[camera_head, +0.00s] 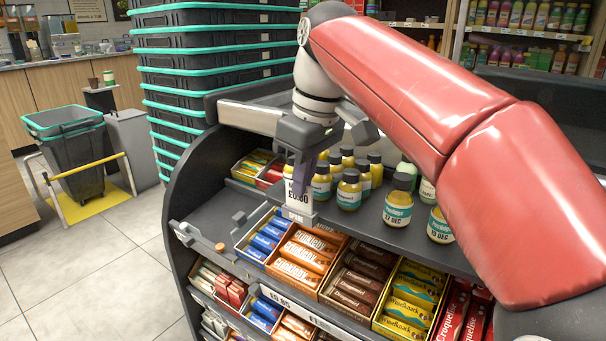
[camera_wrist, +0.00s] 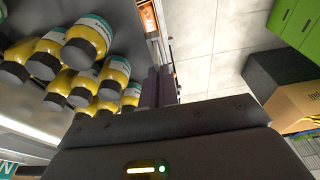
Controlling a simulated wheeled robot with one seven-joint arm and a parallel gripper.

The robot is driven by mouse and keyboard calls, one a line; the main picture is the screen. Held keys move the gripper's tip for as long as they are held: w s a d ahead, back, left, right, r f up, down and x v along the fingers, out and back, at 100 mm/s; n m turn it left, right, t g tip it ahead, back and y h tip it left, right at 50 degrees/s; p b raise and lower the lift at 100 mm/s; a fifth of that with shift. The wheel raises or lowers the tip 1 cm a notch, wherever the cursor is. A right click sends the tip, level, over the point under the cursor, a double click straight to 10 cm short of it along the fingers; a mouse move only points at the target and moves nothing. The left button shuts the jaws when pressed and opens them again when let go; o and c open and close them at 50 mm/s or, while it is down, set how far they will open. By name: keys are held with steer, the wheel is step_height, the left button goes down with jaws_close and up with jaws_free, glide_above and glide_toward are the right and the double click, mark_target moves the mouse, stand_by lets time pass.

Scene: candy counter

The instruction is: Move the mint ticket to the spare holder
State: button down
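A white price ticket (camera_head: 298,198) reading £0.80 stands upright at the front edge of the counter's upper shelf. I take it for the mint ticket; its upper print is partly hidden by a finger. It is at the spare holder (camera_head: 297,217), a small clear holder marked SPARE; I cannot tell whether its lower edge is fully seated. My gripper (camera_head: 303,174) points down, its dark purple fingers close together at the ticket's upper part, seemingly shut on it. In the wrist view the fingers (camera_wrist: 160,86) nearly meet and the ticket cannot be made out.
Several yellow bottles (camera_head: 349,188) stand just right of and behind my gripper; they also show in the wrist view (camera_wrist: 87,40). Chocolate bars (camera_head: 303,255) fill boxes below. Stacked baskets (camera_head: 200,70) rise behind at left. The floor at left is partly free.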

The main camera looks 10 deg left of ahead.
steer(key=shift+f+b, duration=0.45)
steer(key=shift+f, duration=0.25)
steer(key=shift+r, duration=0.1)
stand_by(0.8)
stand_by(0.5)
steer(key=c, duration=1.9)
jaws_free()
steer(key=shift+p, duration=0.3)
steer(key=shift+p+v, duration=1)
steer(key=shift+p, duration=0.1)
steer(key=shift+a, duration=0.2)
